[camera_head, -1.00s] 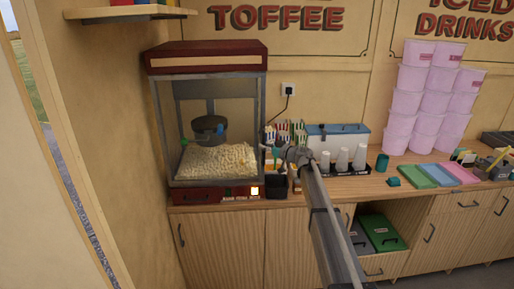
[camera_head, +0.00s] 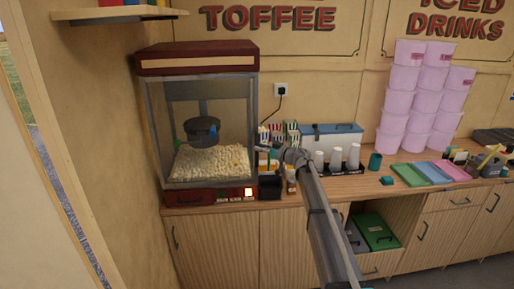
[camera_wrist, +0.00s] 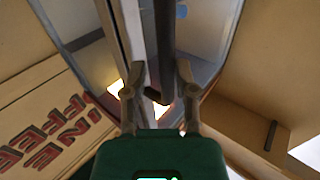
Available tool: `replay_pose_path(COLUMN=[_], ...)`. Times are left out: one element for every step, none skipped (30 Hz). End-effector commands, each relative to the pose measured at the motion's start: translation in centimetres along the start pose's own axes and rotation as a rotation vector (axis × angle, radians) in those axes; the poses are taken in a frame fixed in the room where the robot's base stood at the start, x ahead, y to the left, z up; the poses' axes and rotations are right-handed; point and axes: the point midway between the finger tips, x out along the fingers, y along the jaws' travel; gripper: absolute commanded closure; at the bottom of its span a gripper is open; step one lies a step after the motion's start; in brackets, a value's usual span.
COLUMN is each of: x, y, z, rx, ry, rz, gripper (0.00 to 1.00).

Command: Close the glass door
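The popcorn machine (camera_head: 196,196) has a dark red top and base, with glass walls around a heap of popcorn (camera_head: 209,162) and a hanging kettle (camera_head: 202,129). Its glass door (camera_wrist: 210,35) fills part of the wrist view; I cannot tell how far it stands open. A dark bar-like handle (camera_wrist: 165,50) runs between the fingers of my gripper (camera_wrist: 159,68). The fingers are apart, with gaps visible on both sides of the bar.
Striped boxes (camera_head: 291,132), a dark container (camera_head: 270,186) and white cups (camera_head: 336,158) stand close to my gripper on the counter (camera_head: 330,191). A white box (camera_head: 332,135) is behind them. Pink tubs (camera_head: 408,98) are stacked farther right. A shelf (camera_head: 118,15) overhangs at upper left.

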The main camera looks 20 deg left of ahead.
Motion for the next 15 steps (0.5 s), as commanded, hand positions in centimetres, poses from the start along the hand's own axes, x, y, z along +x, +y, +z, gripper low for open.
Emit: replay_pose_path(x=[-0.9,-1.3,-1.9,-2.4,-2.9,-3.5,-4.0,-4.5,-5.2,-5.7,-6.2,-6.7,-7.1,-7.5,-8.0], y=[-0.1,-0.1,-0.2,-0.2,-0.2,-0.2,-0.3,-0.3,-0.3,-0.3,-0.3,-0.3,-0.3,-0.3,-0.3], z=[0.0,0.0,0.0,0.0,0.0,0.0,0.0,0.0,0.0,0.0,0.0,0.0,0.0,0.0,0.0], rx=[0.0,0.0,0.0,0.0,0.0,0.0,0.0,0.0,0.001,0.001,0.001,0.001,0.001,0.001,0.001], ry=[0.0,0.0,0.0,0.0,0.0,0.0,0.0,0.0,0.0,0.0,0.0,0.0,0.0,0.0,0.0], rz=[0.002,0.001,0.001,0.002,0.002,0.002,0.001,0.001,0.001,0.002,0.002,0.002,0.002,0.001,0.001], gripper=[0.65,0.65,0.65,0.65,0.65,0.65,0.65,0.65,0.65,0.65,0.65,0.65,0.65,0.65,0.65])
